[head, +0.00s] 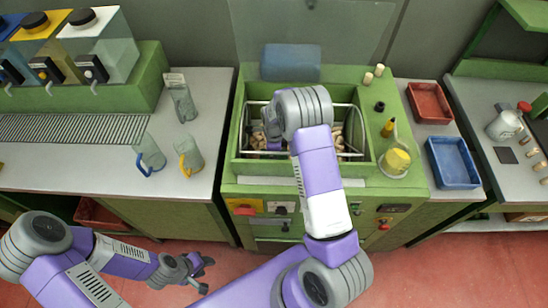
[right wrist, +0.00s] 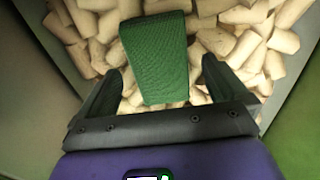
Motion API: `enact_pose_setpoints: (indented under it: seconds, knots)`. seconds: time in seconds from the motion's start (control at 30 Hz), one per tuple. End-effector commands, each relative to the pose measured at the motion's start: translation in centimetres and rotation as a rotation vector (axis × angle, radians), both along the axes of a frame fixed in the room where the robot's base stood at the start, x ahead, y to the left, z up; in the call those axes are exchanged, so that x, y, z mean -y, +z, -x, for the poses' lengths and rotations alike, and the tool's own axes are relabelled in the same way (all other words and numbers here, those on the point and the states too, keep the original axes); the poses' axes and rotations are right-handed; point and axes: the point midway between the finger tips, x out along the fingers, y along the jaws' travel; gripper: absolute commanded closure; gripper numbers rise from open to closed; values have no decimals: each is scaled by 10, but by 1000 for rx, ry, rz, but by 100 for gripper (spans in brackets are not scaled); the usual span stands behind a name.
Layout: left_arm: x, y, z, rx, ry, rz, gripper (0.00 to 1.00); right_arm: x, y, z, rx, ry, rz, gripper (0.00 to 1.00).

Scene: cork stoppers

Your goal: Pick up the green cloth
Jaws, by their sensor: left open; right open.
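The green cloth (right wrist: 155,50) lies on a heap of pale corks (right wrist: 225,35) in the right wrist view. It looks like a folded strip with its near end between my right fingers. My right gripper (right wrist: 161,72) is open, with one dark finger on each side of the cloth and a gap on both sides. In the head view my right arm hides the cloth and most of that gripper over the green machine's bin (head: 240,135). My left gripper (head: 206,274) is open and empty, low at the left above the red floor.
The bin's walls rise around the corks. A yellow tub (head: 396,162) stands on the machine's right side. Red (head: 430,101) and blue (head: 454,162) trays lie to the right. Jugs (head: 188,155) stand on the left counter. The floor in front is clear.

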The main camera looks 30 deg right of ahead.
Motion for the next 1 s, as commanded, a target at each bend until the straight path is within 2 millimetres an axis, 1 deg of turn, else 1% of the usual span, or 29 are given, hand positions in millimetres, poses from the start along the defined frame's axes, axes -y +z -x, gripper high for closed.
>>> enact_pose_setpoints:
  seconds: [0.07, 0.23, 0.27, 0.6, 0.63, 0.87, 0.97, 1.0]
  knots:
    - [0, -1, 0, 0, 0, 0, 57, 0, -5, 0, 2, 0, 0, 0]
    - [0, -1, 0, 0, 0, 0, 57, 0, -4, -1, 3, 1, -1, 0]
    - [0, 0, 0, 0, 0, 0, 57, 0, -4, -1, 3, 1, -1, 3]
    - [0, -1, 0, 0, 0, 0, 57, 0, -4, 0, 1, 1, 0, 55]
    - [0, -1, 0, 0, 0, 0, 57, 0, -4, 0, 2, 1, 0, 58]
    - [0, 0, 0, 0, 0, 0, 57, 0, -2, -1, 3, 1, -1, 58]
    - [0, 1, 0, 0, 0, 0, 57, -1, 8, -1, 4, 2, 0, 58]
    - [0, 2, 0, 0, 0, 0, 57, 0, 14, -1, 4, 1, 0, 58]
